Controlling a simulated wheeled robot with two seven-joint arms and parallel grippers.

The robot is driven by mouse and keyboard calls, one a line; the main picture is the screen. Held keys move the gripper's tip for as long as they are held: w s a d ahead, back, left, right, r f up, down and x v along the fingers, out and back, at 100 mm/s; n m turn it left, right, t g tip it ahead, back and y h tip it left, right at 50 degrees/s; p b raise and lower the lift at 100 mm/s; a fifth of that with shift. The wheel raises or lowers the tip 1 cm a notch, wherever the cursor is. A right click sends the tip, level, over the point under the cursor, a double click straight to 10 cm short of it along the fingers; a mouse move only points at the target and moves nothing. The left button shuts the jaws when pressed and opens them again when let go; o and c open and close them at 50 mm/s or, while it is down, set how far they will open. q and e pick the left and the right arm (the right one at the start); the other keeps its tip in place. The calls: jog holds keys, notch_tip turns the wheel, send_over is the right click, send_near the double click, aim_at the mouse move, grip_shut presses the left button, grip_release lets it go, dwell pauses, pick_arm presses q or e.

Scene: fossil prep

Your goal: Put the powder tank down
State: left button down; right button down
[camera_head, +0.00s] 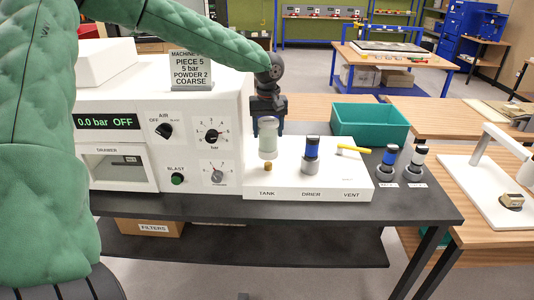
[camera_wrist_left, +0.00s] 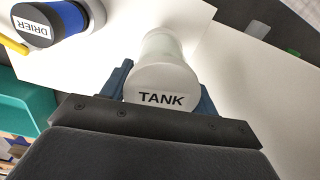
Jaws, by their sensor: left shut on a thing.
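The powder tank (camera_head: 268,143) is a pale, translucent cylinder, upright above the TANK label of the white base unit (camera_head: 335,183). A small brass fitting (camera_head: 268,167) shows just below it. I cannot tell whether the tank touches the base. My left gripper (camera_head: 268,112) reaches down from above and is shut on the tank's upper part. In the left wrist view the tank's lid (camera_wrist_left: 160,88), marked TANK, sits between the blue fingers of the gripper (camera_wrist_left: 163,85). My right gripper is not in view.
The blue and black drier (camera_head: 311,150) stands right of the tank, with a yellow lever (camera_head: 353,149) beyond it. Two more cylinders (camera_head: 388,160) (camera_head: 415,161) stand farther right. A teal bin (camera_head: 370,119) is behind. The white blasting cabinet (camera_head: 200,120) is close on the left.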

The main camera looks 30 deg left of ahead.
pick_arm(q)
jog(key=shift+r, duration=0.3)
